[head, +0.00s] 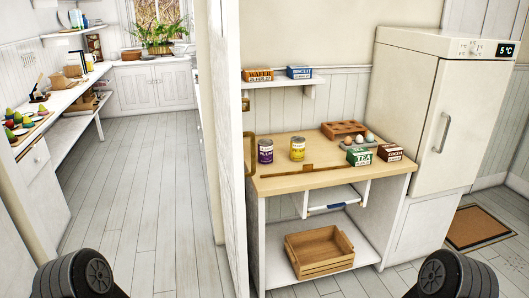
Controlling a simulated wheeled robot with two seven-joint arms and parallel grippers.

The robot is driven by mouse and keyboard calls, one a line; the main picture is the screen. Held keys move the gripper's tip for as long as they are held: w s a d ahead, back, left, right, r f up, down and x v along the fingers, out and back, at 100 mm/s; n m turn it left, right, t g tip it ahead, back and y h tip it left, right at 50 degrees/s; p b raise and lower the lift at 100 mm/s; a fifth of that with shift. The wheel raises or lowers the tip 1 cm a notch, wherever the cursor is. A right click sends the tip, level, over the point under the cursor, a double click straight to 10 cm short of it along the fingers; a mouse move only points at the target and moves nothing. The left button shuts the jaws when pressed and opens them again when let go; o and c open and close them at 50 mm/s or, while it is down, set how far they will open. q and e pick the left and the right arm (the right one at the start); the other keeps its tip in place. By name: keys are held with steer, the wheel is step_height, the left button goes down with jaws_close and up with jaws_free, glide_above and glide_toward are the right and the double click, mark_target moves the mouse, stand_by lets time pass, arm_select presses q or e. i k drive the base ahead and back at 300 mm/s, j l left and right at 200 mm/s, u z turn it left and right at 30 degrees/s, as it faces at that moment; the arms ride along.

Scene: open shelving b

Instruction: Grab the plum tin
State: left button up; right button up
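The plum tin (265,151) is a metal can with a purple label. It stands upright on the wooden counter top (270,180), near its left end. A second tin with a yellow label (298,148) stands just to its right, apart from it. Neither of my grippers is in view; only dark round parts of my arms show at the bottom left and bottom right corners.
A tea box (360,156), a cocoa box (390,153), an egg tray (358,143) and a wooden rack (344,129) stand on the counter's right half. A wooden crate (320,252) sits below. A white fridge (425,110) stands right; a wall edge (228,150) bounds the left.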

mark_target(266, 145)
steer(key=i+l, duration=0.6)
steer(key=l, duration=0.2)
steer(key=i+l+z, duration=0.1)
steer(key=i+l, duration=0.5)
steer(key=l, duration=0.2)
steer(key=i+l, duration=0.6)
steer(key=l, duration=0.15)
